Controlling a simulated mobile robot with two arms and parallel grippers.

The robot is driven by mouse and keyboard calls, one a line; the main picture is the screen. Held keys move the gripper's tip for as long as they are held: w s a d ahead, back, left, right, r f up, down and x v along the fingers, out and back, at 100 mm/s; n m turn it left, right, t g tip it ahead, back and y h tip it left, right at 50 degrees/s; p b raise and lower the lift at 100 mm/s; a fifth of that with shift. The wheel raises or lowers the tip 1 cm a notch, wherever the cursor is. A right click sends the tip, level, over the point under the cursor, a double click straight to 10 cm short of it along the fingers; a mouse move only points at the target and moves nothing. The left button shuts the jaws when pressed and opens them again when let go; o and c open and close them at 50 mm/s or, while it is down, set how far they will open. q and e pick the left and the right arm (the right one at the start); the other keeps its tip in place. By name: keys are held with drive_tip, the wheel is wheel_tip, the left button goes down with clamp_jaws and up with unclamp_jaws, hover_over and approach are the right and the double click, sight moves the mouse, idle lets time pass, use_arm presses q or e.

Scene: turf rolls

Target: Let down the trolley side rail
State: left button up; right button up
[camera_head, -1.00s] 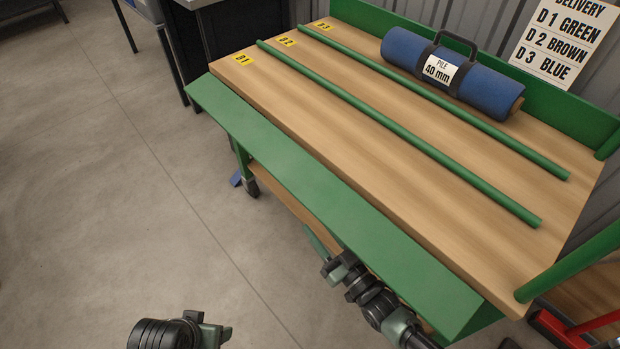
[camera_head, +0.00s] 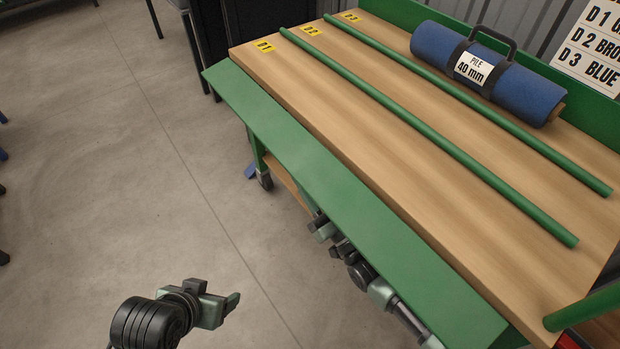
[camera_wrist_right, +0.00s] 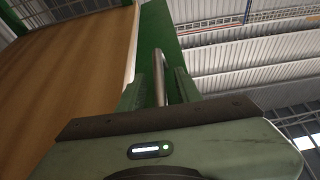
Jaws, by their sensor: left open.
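The trolley's side rail (camera_head: 300,165) is a long green panel along the near edge of the wooden deck (camera_head: 400,170). It appears to lean outward from the deck. My right gripper (camera_head: 317,226) is at the rail's outer side, low, its tips partly hidden by the panel. In the right wrist view, the fingers (camera_wrist_right: 160,88) stand on either side of a grey metal bar (camera_wrist_right: 160,70) in front of the green panel (camera_wrist_right: 155,30). Whether they grip the bar is unclear. My left gripper (camera_head: 222,300) is open and empty over the floor, apart from the trolley.
A blue roll (camera_head: 485,75) labelled "PILE 40 mm" lies on the deck at the back. Two green bars (camera_head: 430,145) run along the deck. A delivery sign (camera_head: 595,50) is on the wall. The floor (camera_head: 120,200) at left is clear.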

clamp_jaws()
idle(1.4)
